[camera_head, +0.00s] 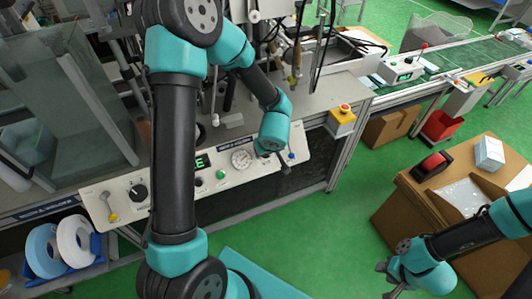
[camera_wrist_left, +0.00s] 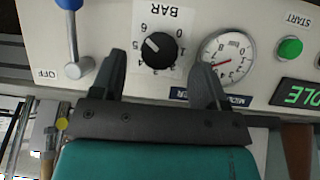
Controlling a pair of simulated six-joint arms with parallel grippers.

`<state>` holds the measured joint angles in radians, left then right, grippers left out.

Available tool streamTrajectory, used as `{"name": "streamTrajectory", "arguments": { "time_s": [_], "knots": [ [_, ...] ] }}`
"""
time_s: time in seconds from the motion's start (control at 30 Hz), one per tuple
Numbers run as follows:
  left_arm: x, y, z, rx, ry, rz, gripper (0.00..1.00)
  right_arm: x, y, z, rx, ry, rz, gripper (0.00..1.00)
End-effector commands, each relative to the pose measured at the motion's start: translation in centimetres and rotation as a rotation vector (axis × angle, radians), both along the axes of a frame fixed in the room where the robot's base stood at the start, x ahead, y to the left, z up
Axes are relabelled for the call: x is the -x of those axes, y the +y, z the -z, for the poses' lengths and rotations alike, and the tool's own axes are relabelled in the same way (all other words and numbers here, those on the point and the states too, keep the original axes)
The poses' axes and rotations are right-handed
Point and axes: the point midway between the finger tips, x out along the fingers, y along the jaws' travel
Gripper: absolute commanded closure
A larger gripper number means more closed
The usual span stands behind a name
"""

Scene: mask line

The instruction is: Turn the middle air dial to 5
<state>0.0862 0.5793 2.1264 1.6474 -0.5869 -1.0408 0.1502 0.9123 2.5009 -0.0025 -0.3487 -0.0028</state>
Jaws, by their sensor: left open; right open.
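In the left wrist view, seen upside down, a black round dial (camera_wrist_left: 159,50) sits on a white square marked BAR with numbers around it. Its white pointer is toward the upper left; the exact setting is hard to read. My left gripper (camera_wrist_left: 160,70) is open, its fingers on either side of the dial's near edge, holding nothing; contact cannot be told. In the head view, my left gripper (camera_head: 285,165) is at the right end of the control panel (camera_head: 210,205), hiding that dial. My right gripper (camera_head: 387,281) is open and empty over the green floor.
A pressure gauge (camera_wrist_left: 225,58), a green START button (camera_wrist_left: 289,47) and a blue-knobbed lever (camera_wrist_left: 75,40) flank the dial. A black knob (camera_head: 138,192) is at the panel's left. A yellow box with red button (camera_head: 342,118) stands right; cardboard boxes (camera_head: 440,205) lie farther right.

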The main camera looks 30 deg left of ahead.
Motion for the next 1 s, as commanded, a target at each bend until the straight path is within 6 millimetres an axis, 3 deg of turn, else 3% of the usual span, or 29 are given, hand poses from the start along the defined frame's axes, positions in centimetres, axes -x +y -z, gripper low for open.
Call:
{"name": "streamTrajectory", "arguments": {
  "time_s": [0.23,0.63,1.0],
  "knots": [
    [-0.8,0.8,2.8,-0.001,0.001,0.001,0.32,0.0,0.0,0.0,0.000,0.000,0.000,0.57],
    [-1.0,1.0,3.4,0.000,0.000,-0.001,0.32,0.0,0.0,0.0,0.000,0.000,0.000,0.57],
    [-1.0,1.0,3.3,0.000,0.000,-0.001,0.67,0.0,0.0,0.0,0.000,0.000,0.000,0.57]
  ]
}}
